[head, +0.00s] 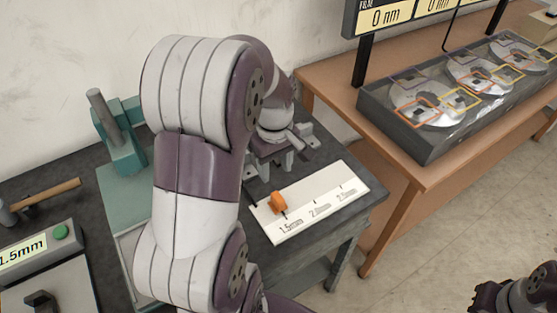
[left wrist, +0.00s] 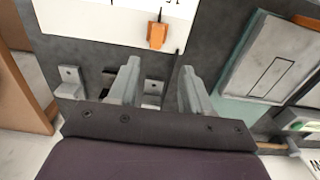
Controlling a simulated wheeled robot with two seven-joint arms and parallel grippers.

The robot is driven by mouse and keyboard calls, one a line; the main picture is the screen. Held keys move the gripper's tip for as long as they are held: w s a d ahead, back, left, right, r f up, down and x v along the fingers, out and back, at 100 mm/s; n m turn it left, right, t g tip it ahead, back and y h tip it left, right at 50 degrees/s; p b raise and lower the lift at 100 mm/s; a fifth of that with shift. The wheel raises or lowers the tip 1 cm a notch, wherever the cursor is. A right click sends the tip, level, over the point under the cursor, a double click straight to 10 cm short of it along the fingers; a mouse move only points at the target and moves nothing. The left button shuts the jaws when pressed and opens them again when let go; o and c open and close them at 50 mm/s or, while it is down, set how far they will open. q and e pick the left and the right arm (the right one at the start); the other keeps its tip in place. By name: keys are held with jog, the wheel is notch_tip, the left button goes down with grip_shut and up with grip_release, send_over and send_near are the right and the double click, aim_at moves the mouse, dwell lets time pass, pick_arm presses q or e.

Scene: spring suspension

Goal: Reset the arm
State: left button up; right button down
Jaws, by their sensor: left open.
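My left gripper (head: 278,150) hangs over the dark bench beside the white scale plate, partly hidden by my own arm in the head view. In the left wrist view its two grey fingers (left wrist: 158,90) are apart with nothing between them. Below them are small grey metal brackets on the bench. The white scale plate (head: 325,205) carries marks, and an orange slider (head: 278,202) sits near its 1.5mm end. The slider also shows in the left wrist view (left wrist: 157,36), beyond the fingertips and apart from them. Part of my right arm shows at the lower right, without a clear gripper.
A teal press-like fixture (head: 122,145) stands at the left of the bench. A hammer (head: 45,194) lies near a grey box (head: 35,250) with a 1.5mm display and green button. A wooden table (head: 425,172) at the right holds a dark tray (head: 425,145) of discs and displays.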

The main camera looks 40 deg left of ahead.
pick_arm(q)
jog(key=s+d+f+m, duration=0.1)
jog(key=s+d+m, duration=0.1)
jog(key=d+m, duration=0.4)
jog(key=s+d+f+m+t, duration=0.1)
jog(key=s+d+f+m, duration=0.1)
jog(key=d+m, duration=0.4)
jog(key=shift+s+m, duration=0.35)
jog(key=shift+m, duration=0.55)
jog(key=shift+a, duration=0.1)
jog(key=shift+r, duration=0.1)
